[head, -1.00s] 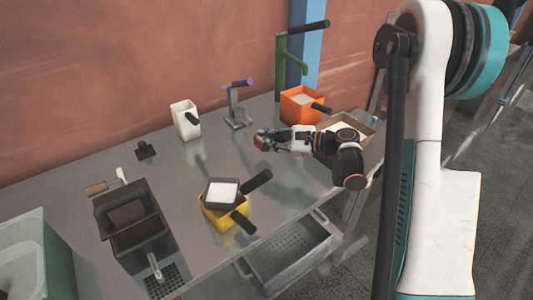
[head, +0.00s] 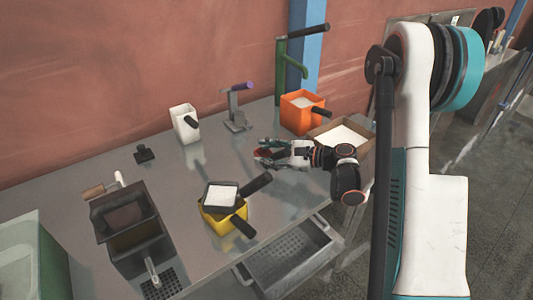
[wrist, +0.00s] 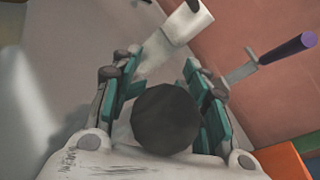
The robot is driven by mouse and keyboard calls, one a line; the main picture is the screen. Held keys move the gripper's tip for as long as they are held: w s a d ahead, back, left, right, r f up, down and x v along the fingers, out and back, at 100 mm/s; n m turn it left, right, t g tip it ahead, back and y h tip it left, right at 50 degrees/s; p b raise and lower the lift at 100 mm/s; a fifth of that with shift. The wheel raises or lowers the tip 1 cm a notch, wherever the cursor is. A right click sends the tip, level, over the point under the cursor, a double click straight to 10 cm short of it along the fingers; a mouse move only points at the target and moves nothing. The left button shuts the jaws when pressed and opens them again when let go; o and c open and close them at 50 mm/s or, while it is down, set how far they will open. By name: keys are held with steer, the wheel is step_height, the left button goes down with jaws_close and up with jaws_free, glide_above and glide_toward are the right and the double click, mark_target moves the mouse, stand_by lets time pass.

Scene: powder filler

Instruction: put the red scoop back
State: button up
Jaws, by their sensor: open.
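My gripper (head: 264,152) is open and reaches left over the middle of the table in the head view. A small dull red patch shows at its fingers there; I cannot tell whether it is the red scoop. In the wrist view the teal-padded fingers of my gripper (wrist: 163,66) stand apart. A dark round end (wrist: 165,118) shows between them, low in the picture. I cannot tell what it belongs to or whether it touches the pads. No whole red scoop can be made out.
A brown box (head: 361,151) of white powder is close to my wrist.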

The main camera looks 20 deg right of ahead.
steer(key=p+v, duration=0.2)
steer(key=v, duration=1)
